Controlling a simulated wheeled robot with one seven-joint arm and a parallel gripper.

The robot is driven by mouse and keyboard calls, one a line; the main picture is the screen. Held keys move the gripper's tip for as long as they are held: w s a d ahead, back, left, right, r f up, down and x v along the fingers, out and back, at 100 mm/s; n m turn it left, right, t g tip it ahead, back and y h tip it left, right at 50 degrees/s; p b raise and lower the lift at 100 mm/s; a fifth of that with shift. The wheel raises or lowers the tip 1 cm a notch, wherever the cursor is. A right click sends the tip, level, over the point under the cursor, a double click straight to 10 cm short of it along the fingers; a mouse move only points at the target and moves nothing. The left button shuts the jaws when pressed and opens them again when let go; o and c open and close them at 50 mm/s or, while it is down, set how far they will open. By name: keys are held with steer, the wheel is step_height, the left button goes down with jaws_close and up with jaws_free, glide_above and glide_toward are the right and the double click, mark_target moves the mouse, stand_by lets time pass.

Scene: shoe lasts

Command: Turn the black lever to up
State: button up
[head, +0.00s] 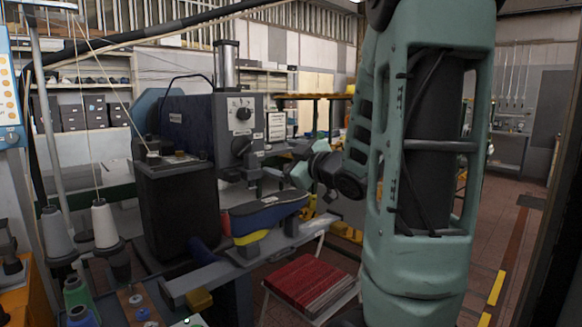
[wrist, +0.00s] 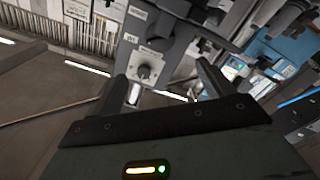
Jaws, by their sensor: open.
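A second dark control (head: 241,145) sits lower on the panel. In the head view my gripper (head: 278,174) is in front of the machine, lower than the panel controls.
Thread cones (head: 104,224) stand at the left. Open tiled floor (head: 505,215) shows at the right.

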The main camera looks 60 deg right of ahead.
steer(key=shift+b+v, duration=0.55)
steer(key=shift+v, duration=0.55)
steer(key=w+a+f+g+y, duration=0.2)
steer(key=w+a+f, duration=0.3)
steer(key=w+a, duration=0.2)
steer(key=w+a+f+g+y, duration=0.1)
steer(key=a+f+g, duration=0.25)
steer(key=a, duration=0.45)
steer(key=w+a+f+g+y, duration=0.15)
steer(key=a+f, duration=0.25)
steer(key=a, duration=0.4)
steer(key=s+a+f+g, duration=0.3)
steer(key=s+a+f, duration=0.15)
steer(key=a, duration=0.55)
steer(key=s+a+f+n+g, duration=0.1)
steer(key=s+a+f+g, duration=0.1)
steer(key=s+a, duration=0.4)
steer(key=s+a+f+n+g, duration=0.2)
steer(key=s+a+g, duration=0.3)
steer(key=s, duration=0.7)
steer(key=shift+s+a, duration=0.25)
steer(key=shift+a, duration=0.2)
steer(key=shift+y, duration=0.25)
